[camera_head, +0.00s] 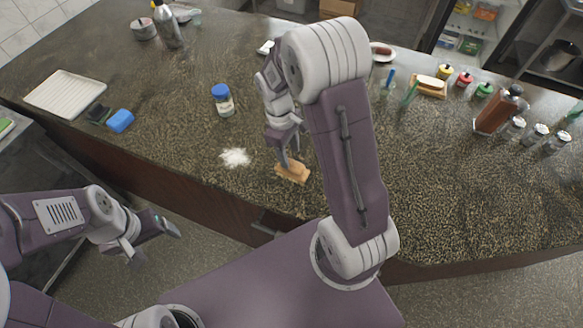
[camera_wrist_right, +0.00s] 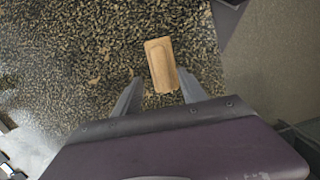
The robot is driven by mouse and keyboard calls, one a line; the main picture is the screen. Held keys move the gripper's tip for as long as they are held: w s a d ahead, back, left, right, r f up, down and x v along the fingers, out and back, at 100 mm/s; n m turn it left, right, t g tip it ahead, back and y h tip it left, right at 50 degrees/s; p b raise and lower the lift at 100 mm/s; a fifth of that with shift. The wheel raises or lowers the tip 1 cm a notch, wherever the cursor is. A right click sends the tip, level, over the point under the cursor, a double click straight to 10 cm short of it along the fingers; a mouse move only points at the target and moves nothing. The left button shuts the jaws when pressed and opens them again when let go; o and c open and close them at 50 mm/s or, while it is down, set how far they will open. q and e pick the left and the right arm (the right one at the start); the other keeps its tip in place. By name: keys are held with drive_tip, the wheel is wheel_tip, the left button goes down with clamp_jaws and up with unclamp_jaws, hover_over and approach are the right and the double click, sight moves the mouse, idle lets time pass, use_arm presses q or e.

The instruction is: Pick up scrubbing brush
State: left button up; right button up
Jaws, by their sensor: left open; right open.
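The scrubbing brush (camera_head: 293,172) is a small tan wooden block lying on the dark speckled counter near its front edge. My right gripper (camera_head: 287,163) is just above and beside it, pointing down. In the right wrist view the brush (camera_wrist_right: 161,65) lies ahead of the open fingers of my right gripper (camera_wrist_right: 158,95), closer to the right finger. Nothing is held between the fingers. Its bristles are not visible. My left gripper (camera_head: 150,240) is open and empty, off the counter's front edge at lower left.
A white powder pile (camera_head: 235,157) lies left of the brush. A jar with a blue lid (camera_head: 223,100), a blue sponge (camera_head: 120,120) and a white tray (camera_head: 66,93) stand further left. Bottles and shakers (camera_head: 535,133) stand at right. The counter's front edge is close to the brush.

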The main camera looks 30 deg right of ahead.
sight(292, 161)
drive_tip(key=f, duration=0.1)
drive_tip(key=s+f, duration=0.1)
drive_tip(key=f, duration=0.2)
drive_tip(key=shift+s+d+f, duration=0.15)
drive_tip(key=shift+s+d, duration=0.05)
drive_tip(key=shift+s, duration=0.15)
use_arm(q)
drive_tip(key=shift+s+r, duration=0.2)
drive_tip(key=shift+r, duration=0.2)
use_arm(e)
drive_tip(key=shift+w+f, duration=0.1)
drive_tip(key=shift+w, duration=0.1)
drive_tip(key=c, duration=1)
clamp_jaws()
drive_tip(key=shift+w+r, duration=0.1)
drive_tip(key=shift+r, duration=0.55)
wheel_tip(292, 161, up, 3)
use_arm(q)
drive_tip(key=shift+f+b, duration=0.7)
drive_tip(key=shift+f, duration=0.2)
use_arm(e)
drive_tip(key=s+a+r, duration=0.6)
drive_tip(key=s, duration=0.4)
drive_tip(key=shift+r, duration=0.4)
